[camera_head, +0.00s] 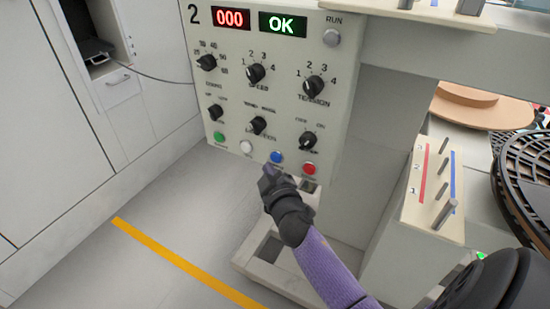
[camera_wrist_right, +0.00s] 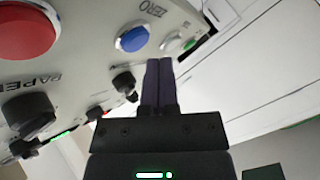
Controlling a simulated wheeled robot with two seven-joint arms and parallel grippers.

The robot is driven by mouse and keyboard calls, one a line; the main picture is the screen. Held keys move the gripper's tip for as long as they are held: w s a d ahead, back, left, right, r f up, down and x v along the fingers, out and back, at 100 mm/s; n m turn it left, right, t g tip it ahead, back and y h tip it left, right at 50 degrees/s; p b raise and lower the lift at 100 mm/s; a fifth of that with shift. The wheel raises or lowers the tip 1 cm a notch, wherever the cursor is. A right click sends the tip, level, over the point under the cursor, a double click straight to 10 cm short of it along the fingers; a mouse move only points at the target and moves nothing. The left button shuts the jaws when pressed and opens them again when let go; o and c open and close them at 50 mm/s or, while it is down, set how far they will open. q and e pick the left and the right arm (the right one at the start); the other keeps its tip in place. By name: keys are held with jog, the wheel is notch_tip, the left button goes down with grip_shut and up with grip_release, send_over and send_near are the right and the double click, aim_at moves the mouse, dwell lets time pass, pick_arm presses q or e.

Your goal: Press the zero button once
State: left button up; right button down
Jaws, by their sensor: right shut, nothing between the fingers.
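The control panel (camera_head: 235,95) of station 2 fills the upper middle of the head view. Its red display (camera_head: 230,18) reads 000 and its green display (camera_head: 283,25) reads OK. The blue button (camera_head: 277,157) sits in the bottom row; in the right wrist view the blue button (camera_wrist_right: 132,38) has the label ZERO beside it. My right gripper (camera_head: 266,174) is shut and empty, its tips just below the blue button in the head view. In the right wrist view its fingertips (camera_wrist_right: 159,62) show a small gap from that button. My left gripper is not in view.
The red button (camera_head: 309,168) is right of the blue one; the white (camera_head: 246,147) and green (camera_head: 219,136) buttons are left. Several knobs sit above. A side block with metal pegs (camera_head: 430,190) stands right. Open floor with a yellow line (camera_head: 185,262) lies left.

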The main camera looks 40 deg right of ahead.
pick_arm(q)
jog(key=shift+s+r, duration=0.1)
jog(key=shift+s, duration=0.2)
pick_arm(e)
jog(key=a, duration=0.1)
jog(key=s+a, duration=0.1)
jog(key=a, duration=0.2)
jog(key=shift+s+a, duration=0.15)
jog(key=shift+s, duration=0.2)
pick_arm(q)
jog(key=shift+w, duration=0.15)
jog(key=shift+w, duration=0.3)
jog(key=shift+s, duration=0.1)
